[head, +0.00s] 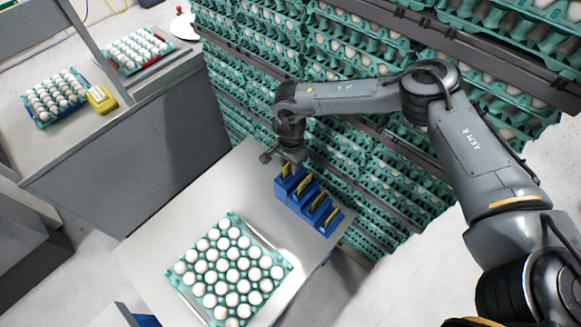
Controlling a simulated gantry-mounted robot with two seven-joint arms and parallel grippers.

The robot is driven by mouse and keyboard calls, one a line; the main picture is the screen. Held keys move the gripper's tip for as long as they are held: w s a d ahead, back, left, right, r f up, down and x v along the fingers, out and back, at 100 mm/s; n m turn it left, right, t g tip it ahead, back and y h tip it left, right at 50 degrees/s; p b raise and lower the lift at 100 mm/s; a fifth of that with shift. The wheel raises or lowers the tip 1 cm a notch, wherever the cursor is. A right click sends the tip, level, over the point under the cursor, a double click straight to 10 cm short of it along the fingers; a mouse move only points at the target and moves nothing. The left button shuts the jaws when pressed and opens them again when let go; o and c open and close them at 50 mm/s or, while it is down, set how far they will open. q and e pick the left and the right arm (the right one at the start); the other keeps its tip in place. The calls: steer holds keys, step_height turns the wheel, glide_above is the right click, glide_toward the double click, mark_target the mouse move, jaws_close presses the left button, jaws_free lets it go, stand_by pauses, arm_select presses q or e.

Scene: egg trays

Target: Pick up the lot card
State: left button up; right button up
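A blue stepped rack (305,208) stands at the back right of the grey table and holds several upright yellow cards. The rearmost yellow card (286,170) is at the rack's far left end. Another yellow card (319,200) stands further toward the front. Which of them is the lot card cannot be told. My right gripper (290,167) reaches down at the rearmost card, at the top of the rack. Its fingertips are small and partly hidden, so I cannot tell whether it touches or grips the card. My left gripper is not in view.
A teal tray of white eggs (286,262) lies on the front of the table (150,238). Tall stacks of egg trays (240,75) stand close behind the rack. A grey counter at left bears two more egg trays and a yellow object (101,99).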

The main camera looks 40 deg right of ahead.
jaws_close()
steer(key=shift+r, duration=0.1)
stand_by(0.3)
